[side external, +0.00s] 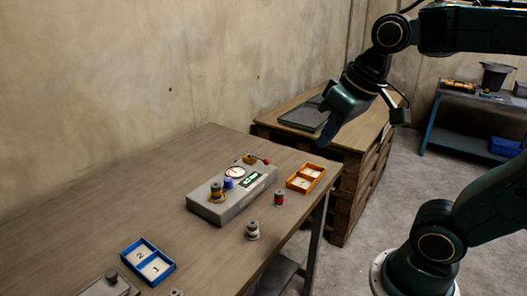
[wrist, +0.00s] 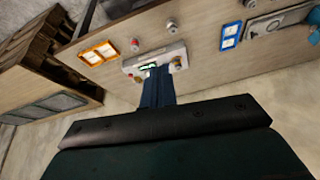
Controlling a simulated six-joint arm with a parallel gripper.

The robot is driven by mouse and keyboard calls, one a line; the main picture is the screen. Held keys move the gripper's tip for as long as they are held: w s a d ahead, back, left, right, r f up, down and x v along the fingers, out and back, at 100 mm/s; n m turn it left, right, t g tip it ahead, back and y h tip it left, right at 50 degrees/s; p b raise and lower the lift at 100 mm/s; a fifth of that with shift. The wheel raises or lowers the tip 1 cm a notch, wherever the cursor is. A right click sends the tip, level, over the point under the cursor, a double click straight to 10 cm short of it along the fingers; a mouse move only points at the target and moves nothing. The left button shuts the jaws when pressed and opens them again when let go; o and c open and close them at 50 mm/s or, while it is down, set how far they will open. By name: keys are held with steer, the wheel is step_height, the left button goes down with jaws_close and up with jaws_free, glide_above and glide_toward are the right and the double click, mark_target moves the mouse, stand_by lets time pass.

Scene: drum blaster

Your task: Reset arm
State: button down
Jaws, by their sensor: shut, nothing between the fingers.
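My gripper (side external: 328,132) is shut and empty. It hangs in the air above the far right end of the wooden table (side external: 85,213), with its tip pointing down. In the wrist view the dark blue fingers (wrist: 158,88) are together and overlap the front of the grey control box. The grey control box (side external: 222,208) stands on the table below and to the left of my gripper. It carries a round gauge, a green display, a blue knob and an orange and black part.
An orange two-part tray (side external: 318,169) and a blue tray marked 2 and 1 (side external: 137,245) lie on the table. Small cylinders (side external: 279,198) (side external: 252,230) stand near its front edge. A pallet stack (side external: 350,190) with a dark panel stands behind. A blue workbench (side external: 470,100) is at far right.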

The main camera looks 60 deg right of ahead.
steer(key=shift+n+t, duration=0.4)
steer(key=shift+n, duration=0.3)
steer(key=s+f, duration=0.2)
steer(key=s, duration=0.1)
steer(key=s+f, duration=0.1)
steer(key=s, duration=0.1)
steer(key=shift+a+f, duration=0.1)
steer(key=shift+a, duration=0.25)
